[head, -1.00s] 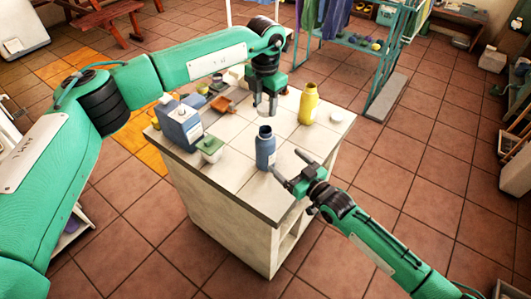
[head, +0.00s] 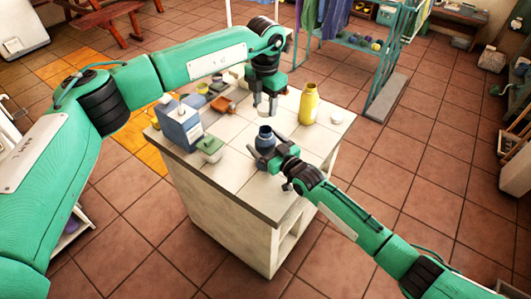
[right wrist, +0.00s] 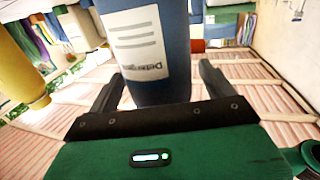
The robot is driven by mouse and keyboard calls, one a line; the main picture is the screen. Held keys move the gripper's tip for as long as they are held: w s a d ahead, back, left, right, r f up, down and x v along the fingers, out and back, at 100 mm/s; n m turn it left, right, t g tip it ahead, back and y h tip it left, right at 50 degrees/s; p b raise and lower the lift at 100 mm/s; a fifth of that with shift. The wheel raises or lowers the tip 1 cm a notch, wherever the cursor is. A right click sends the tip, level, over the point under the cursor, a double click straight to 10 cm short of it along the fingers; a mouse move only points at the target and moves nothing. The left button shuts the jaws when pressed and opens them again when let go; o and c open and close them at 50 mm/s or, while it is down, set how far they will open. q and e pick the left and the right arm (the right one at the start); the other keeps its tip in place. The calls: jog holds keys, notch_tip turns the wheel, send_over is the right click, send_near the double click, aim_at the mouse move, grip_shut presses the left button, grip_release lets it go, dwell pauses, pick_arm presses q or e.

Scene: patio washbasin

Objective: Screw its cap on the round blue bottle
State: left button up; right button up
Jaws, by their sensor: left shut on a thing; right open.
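The round blue bottle (head: 265,136) stands upright and uncapped near the front of the tiled counter, its dark mouth showing. In the right wrist view the bottle (right wrist: 160,35) with its white label is between the two fingers of my right gripper (right wrist: 160,88). That right gripper (head: 266,158) is open around the bottle, with a gap visible beside the fingers. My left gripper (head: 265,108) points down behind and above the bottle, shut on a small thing. Its fingers mostly hide this thing, so I cannot tell for sure that it is the cap.
A square blue container (head: 182,127) and a green-lidded jar (head: 210,149) stand at the left. The counter (head: 232,178) is bare at the front.

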jog(key=c, duration=1.5)
pick_arm(q)
jog(key=shift+f, duration=2.5)
jog(key=shift+f, duration=0.85)
jog(key=shift+f, duration=0.6)
